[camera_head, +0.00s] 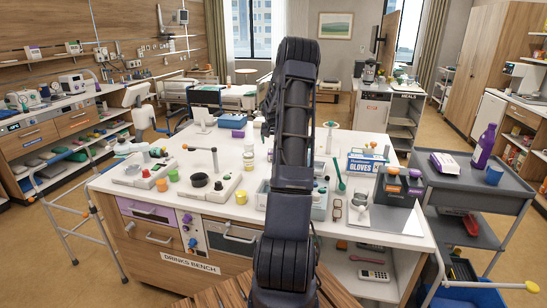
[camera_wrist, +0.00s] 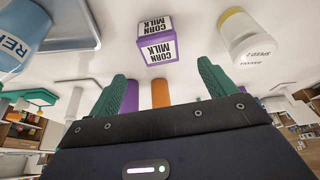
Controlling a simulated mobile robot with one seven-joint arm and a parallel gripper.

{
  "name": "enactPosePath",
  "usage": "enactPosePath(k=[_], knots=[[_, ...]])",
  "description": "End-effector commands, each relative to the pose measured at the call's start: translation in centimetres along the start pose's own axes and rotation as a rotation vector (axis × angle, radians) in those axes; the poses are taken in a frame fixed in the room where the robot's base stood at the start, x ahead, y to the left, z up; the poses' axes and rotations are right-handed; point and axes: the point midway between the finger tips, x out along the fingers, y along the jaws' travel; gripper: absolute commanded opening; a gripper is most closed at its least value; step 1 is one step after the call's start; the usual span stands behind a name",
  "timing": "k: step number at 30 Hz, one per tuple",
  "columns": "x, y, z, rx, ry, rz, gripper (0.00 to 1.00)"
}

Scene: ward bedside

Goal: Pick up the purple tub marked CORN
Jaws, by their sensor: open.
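In the wrist view, a boxy purple-and-white container marked CORN MILK (camera_wrist: 156,40) is on the white surface, beyond my fingertips and near the middle. I see no other thing marked CORN. My gripper (camera_wrist: 161,70) has two green fingers spread apart, with a clear gap between the tips, and does not touch the container. A purple post-like shape (camera_wrist: 131,97) and an orange one (camera_wrist: 160,95) show between the fingers, farther off. In the head view my arm hides its own end and part of the bench, and I cannot make out the container there.
In the wrist view, a white jar with a yellow end (camera_wrist: 245,37) is right of the container, and a blue labelled vessel (camera_wrist: 22,40) is at left. In the head view, the drinks bench (camera_head: 245,185) is crowded. A dark cart (camera_head: 460,178) with a purple bottle (camera_head: 484,146) stands right.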

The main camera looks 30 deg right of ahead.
Motion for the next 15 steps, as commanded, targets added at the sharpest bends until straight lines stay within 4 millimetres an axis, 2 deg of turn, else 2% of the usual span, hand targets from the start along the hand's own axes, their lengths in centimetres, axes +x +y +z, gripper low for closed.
enactPosePath(k=[8,15], knots=[[2.2,0.4,-0.2,0.008,-0.001,-0.002,0.84],[5.6,0.3,-0.1,0.008,-0.002,-0.002,0.84]])
